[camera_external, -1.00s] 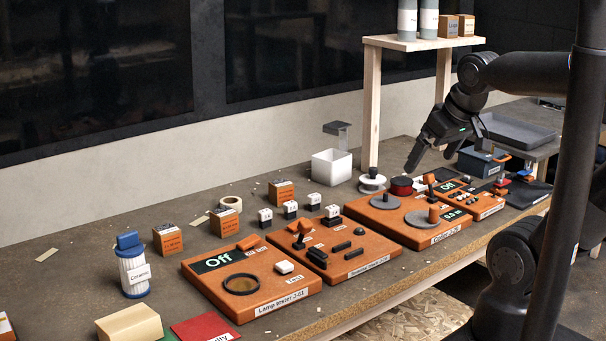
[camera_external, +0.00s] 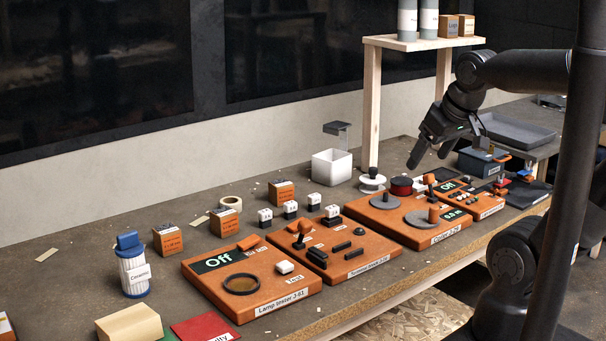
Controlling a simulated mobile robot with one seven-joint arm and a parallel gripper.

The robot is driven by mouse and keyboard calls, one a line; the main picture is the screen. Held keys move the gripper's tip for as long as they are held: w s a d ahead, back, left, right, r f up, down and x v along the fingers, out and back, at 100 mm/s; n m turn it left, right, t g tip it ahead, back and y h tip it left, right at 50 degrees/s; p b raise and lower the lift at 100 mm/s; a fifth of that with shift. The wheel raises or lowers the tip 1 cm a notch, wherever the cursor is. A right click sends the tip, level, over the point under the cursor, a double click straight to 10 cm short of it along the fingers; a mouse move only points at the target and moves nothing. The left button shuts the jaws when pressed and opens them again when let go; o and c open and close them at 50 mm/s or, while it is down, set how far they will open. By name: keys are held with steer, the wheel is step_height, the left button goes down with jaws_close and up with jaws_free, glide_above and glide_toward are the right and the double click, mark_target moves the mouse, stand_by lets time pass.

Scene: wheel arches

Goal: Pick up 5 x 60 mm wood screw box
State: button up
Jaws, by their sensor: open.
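Three small orange-brown boxes stand on the bench: a left box (camera_external: 168,239), a middle box (camera_external: 225,221) and a right box (camera_external: 281,193). Two similar boxes, one (camera_external: 448,26) and another (camera_external: 466,25), stand on the raised wooden shelf. Their labels are too small to read, so I cannot tell which is the 5 x 60 mm wood screw box. My gripper (camera_external: 428,161) is open and empty, its fingers pointing down. It hangs above the back of the bench, right of the shelf post and well to the right of the three bench boxes.
Orange panels, including a lamp tester (camera_external: 252,281), line the front of the bench. A white bin (camera_external: 332,168), a white spool (camera_external: 372,183) and a red spool (camera_external: 401,187) stand near the shelf post (camera_external: 371,110). A blue-grey box (camera_external: 480,163) stands right of my gripper.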

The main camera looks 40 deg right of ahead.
steer(key=w+a+r, duration=0.2)
steer(key=w, duration=1)
steer(key=g, duration=0.1)
glide_above(224, 212)
steer(key=s+d, duration=0.2)
steer(key=s, duration=0.1)
step_height(224, 212, down, 19)
steer(key=shift+n, duration=0.5)
steer(key=x, duration=0.3)
steer(key=a+x, duration=0.1)
steer(key=x, duration=0.1)
steer(key=shift+f, duration=0.2)
steer(key=shift+a+x, duration=0.25)
steer(key=shift+x, duration=1.05)
steer(key=shift+a+x, duration=0.2)
steer(key=shift+x, duration=1.15)
steer(key=shift+w, duration=0.1)
steer(key=shift+c, duration=0.6)
steer(key=c, duration=1.1)
